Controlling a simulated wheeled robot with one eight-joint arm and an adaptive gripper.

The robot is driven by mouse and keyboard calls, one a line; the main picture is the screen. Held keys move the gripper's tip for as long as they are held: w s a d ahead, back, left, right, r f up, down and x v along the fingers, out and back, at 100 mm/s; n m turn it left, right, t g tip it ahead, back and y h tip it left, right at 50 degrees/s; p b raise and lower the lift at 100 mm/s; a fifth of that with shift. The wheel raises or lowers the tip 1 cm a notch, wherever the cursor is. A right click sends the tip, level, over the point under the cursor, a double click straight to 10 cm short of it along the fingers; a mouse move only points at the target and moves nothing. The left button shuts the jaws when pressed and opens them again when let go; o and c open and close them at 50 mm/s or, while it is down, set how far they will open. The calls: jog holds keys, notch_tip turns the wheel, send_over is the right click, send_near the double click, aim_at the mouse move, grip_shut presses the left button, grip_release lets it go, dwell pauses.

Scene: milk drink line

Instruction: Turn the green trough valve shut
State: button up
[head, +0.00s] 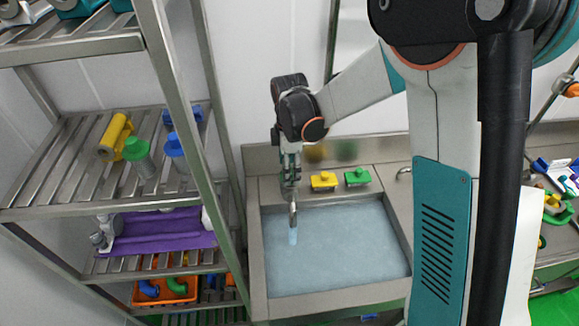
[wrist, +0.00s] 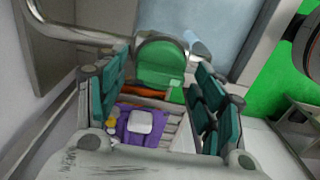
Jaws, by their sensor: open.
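A rounded green part, seemingly the valve handle (wrist: 160,62), shows between the spread fingers of my gripper (wrist: 160,105) in the wrist view. Whether the fingers touch it cannot be told. A curved metal pipe (wrist: 70,33) runs beside it. In the head view my gripper (head: 290,180) points down at the trough's left back corner, above a metal spout (head: 293,214). A short pale blue stream (head: 293,237) shows under the spout. No green handle is visible there, perhaps hidden by the gripper. The trough (head: 256,255) holds bluish water.
A yellow block (head: 323,181) and a green block (head: 357,177) stand on the ledge behind the trough. A metal shelf rack (head: 75,206) stands close on the left, holding valves, a purple cloth (head: 165,230) and an orange crate (head: 180,292).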

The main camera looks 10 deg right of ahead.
jog(key=shift+c, duration=0.2)
jog(key=c, duration=1)
jog(key=m+b, duration=0.2)
jog(key=m, duration=0.2)
jog(key=shift+m, duration=0.4)
jog(key=m+b, duration=0.1)
jog(key=m, duration=0.3)
jog(key=shift+b, duration=0.3)
jog(key=m+b, duration=0.1)
jog(key=m, duration=0.4)
jog(key=shift+m+b, duration=0.3)
jog(key=shift+m, duration=1.7)
